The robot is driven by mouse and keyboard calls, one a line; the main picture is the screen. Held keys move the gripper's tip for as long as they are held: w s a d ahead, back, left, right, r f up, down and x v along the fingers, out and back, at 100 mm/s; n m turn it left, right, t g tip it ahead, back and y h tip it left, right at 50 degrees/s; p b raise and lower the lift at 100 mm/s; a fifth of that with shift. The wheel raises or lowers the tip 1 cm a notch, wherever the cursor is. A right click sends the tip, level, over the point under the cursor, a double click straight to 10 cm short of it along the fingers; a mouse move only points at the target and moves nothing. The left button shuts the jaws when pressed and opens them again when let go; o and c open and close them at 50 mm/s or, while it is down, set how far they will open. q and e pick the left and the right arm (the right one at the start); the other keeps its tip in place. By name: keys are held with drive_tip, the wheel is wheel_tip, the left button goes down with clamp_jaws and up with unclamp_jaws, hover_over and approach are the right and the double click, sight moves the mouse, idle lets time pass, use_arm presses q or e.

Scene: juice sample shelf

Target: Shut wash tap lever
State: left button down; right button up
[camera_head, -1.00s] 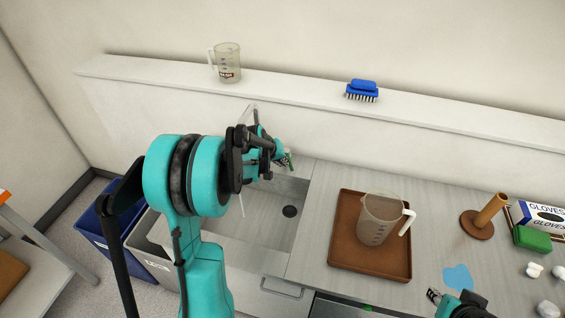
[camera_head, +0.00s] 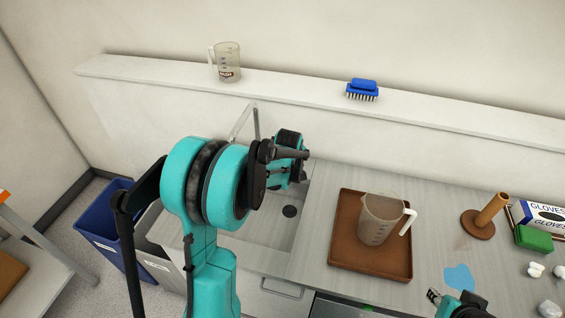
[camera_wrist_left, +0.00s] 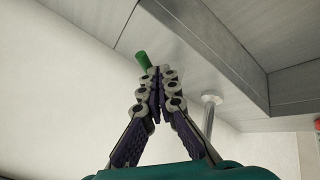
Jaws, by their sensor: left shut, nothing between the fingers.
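The wash tap's grey angular spout (camera_head: 243,120) rises behind my left arm at the back of the sink (camera_head: 262,228); its lower end is hidden. My left gripper (camera_head: 290,165) is over the sink's back right side, and its fingertips are unclear there. In the left wrist view my left gripper (camera_wrist_left: 157,72) is shut and empty. A green lever end (camera_wrist_left: 144,60) shows just beyond its fingertips; I cannot tell whether they touch. The lever is hidden in the head view. My right gripper (camera_head: 434,295) is partly visible at the bottom edge, its jaws unclear.
A brown tray (camera_head: 343,255) with a clear jug (camera_head: 380,222) stands right of the sink. A shelf (camera_head: 300,93) behind holds another jug (camera_head: 228,62) and a blue brush (camera_head: 362,90). A brown peg stand (camera_head: 478,226) and a blue puddle-like patch (camera_head: 458,277) are farther right.

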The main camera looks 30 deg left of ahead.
use_arm(q)
drive_tip(key=w+n, duration=0.1)
drive_tip(key=d+n+y, duration=0.1)
drive_tip(key=shift+w+d+n+g, duration=0.15)
drive_tip(key=shift+w+n+g, duration=0.2)
drive_tip(key=shift+n+g, duration=0.05)
drive_tip(key=shift+w+d, duration=0.15)
drive_tip(key=shift+w, duration=0.5)
drive_tip(key=shift+w+d, duration=0.15)
drive_tip(key=shift+w, duration=0.5)
